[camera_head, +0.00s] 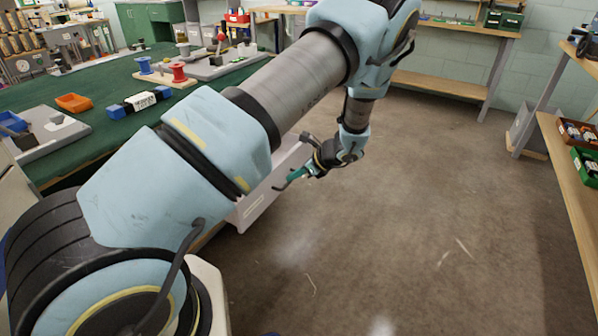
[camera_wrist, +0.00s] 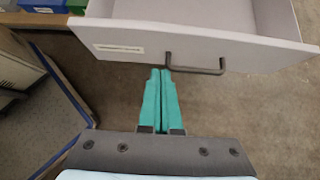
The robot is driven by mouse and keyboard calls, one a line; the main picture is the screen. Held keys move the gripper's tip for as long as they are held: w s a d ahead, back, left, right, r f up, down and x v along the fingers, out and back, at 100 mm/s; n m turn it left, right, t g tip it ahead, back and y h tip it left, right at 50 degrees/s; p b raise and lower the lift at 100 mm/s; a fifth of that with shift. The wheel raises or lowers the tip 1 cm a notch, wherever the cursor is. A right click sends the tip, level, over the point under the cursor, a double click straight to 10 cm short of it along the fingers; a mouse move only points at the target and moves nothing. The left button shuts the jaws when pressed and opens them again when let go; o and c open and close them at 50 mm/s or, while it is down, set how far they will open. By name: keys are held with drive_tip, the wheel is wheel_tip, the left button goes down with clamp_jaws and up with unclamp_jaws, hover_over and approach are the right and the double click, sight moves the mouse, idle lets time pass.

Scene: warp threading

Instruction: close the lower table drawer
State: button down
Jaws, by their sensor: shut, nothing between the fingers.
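The pale grey drawer (camera_wrist: 200,38) stands pulled out, its inside showing at the top of the wrist view. Its front panel bears a small label and a dark bar handle (camera_wrist: 195,70). In the head view the drawer (camera_head: 256,205) sticks out from under the green-topped table, partly hidden behind my arm. My gripper (camera_wrist: 160,71) has its two teal fingers together with nothing between them. Their tips are at the handle's left end, in front of the panel; I cannot tell if they touch it. The gripper (camera_head: 288,179) also shows in the head view, beside the drawer front.
In the wrist view, a blue-edged platform (camera_wrist: 68,92) lies at left, with a green box (camera_wrist: 42,5) at top left.

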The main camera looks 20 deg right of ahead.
sight(268, 180)
drive_tip(key=w+a+f, duration=0.2)
drive_tip(key=w, duration=0.1)
drive_tip(key=w+a+f, duration=0.1)
drive_tip(key=a, duration=0.1)
drive_tip(key=shift+w+a+p, duration=0.1)
drive_tip(key=shift+w+p, duration=0.1)
drive_tip(key=shift+p, duration=0.2)
drive_tip(key=shift+w+a, duration=0.35)
drive_tip(key=shift+w, duration=0.05)
drive_tip(key=w+a+b, duration=0.2)
drive_tip(key=w+a, duration=1.7)
drive_tip(key=w, duration=0.1)
drive_tip(key=shift+b, duration=0.3)
